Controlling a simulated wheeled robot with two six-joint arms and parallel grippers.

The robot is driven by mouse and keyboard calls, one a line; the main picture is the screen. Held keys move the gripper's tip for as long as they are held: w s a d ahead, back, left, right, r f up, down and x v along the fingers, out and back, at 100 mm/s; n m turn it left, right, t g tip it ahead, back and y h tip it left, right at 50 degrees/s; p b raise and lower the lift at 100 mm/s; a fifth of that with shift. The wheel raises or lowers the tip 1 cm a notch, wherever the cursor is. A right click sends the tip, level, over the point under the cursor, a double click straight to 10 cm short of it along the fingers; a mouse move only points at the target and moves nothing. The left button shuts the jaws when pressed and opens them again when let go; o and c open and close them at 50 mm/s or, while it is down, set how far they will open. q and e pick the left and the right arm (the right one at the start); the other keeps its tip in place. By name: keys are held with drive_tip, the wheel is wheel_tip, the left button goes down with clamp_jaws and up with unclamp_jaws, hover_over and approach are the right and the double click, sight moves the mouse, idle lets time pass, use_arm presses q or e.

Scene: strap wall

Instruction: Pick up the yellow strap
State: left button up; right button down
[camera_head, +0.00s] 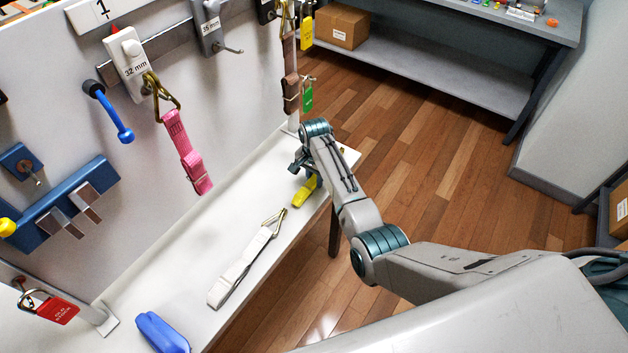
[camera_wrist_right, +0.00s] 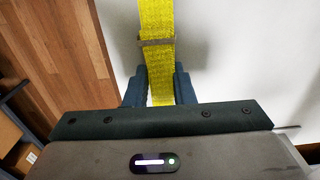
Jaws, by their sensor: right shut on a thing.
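The yellow strap (camera_head: 306,191) is at the far right end of the white shelf (camera_head: 200,248), below my right gripper (camera_head: 303,166). In the right wrist view the yellow webbing (camera_wrist_right: 156,60) runs down between the two dark fingers of my right gripper (camera_wrist_right: 159,90), with a metal slider across it. The right gripper is shut on the strap. Whether the strap still touches the shelf is hard to tell. The strap's far end is out of the wrist view. My left gripper does not show.
A white strap (camera_head: 243,268) with a brass buckle and a blue object (camera_head: 162,332) lie on the shelf. A pink strap (camera_head: 185,155) hangs from a 32 mm hook on the panel. A brown strap (camera_head: 290,80) and green tag (camera_head: 308,95) hang near the right arm.

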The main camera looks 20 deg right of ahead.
sight(315, 178)
drive_tip(key=shift+r, duration=0.15)
drive_tip(key=shift+r+p, duration=0.5)
drive_tip(key=shift+p, duration=0.15)
wheel_tip(315, 178, up, 3)
drive_tip(key=p, duration=0.4)
drive_tip(key=shift+r, duration=0.15)
drive_tip(key=s+p, duration=0.1)
drive_tip(key=s+a+p, duration=0.1)
drive_tip(key=p, duration=0.1)
drive_tip(key=shift+s, duration=0.4)
drive_tip(key=shift+s+a+f+b, duration=0.25)
drive_tip(key=shift+s+b, duration=0.1)
drive_tip(key=shift+s, duration=0.2)
drive_tip(key=shift+s+a+f+b, duration=0.2)
drive_tip(key=shift+s+b, duration=0.1)
drive_tip(key=shift+s, duration=0.2)
drive_tip(key=s+a+r, duration=0.1)
drive_tip(key=s+a, duration=0.2)
drive_tip(key=s, duration=0.7)
drive_tip(key=shift+a+r, duration=0.15)
drive_tip(key=shift+s, duration=0.1)
